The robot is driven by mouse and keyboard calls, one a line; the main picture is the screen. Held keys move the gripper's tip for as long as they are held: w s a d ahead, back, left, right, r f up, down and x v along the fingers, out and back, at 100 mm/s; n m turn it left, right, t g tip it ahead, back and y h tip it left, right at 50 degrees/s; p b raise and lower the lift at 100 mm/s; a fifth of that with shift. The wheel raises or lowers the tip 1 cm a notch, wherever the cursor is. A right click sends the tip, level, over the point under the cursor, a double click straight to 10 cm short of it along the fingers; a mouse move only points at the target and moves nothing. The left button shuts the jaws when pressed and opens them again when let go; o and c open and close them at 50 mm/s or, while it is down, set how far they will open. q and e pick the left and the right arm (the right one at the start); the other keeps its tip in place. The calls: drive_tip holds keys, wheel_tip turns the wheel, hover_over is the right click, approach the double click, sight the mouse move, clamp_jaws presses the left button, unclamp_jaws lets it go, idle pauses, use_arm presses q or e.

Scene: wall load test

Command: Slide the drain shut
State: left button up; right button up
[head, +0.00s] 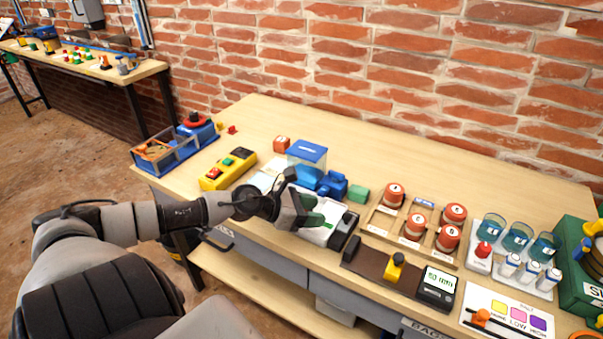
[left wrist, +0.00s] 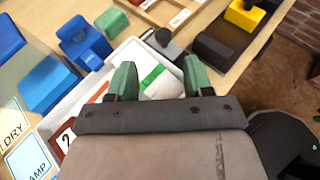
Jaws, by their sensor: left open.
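I cannot tell for sure which part is the drain. A white tray (head: 316,236) with red and green marked areas stands near the bench's front edge; its rim also shows in the left wrist view (left wrist: 128,52). My left gripper (head: 297,208) is over this tray, its green-tipped fingers apart. In the left wrist view the gripper (left wrist: 158,80) has a green and white patch (left wrist: 152,76) showing between its fingers, with nothing visibly held. A dark block with a rounded grey knob (left wrist: 163,40) sits by the tray's far end. My arm hides part of the tray.
Blue fittings (head: 332,185) and a clear, blue-topped box (head: 306,153) stand behind the tray. A green block (head: 358,194) is to their right. A yellow control box (head: 228,170) stands left.

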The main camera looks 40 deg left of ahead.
use_arm(q)
drive_tip(key=shift+v, duration=1.45)
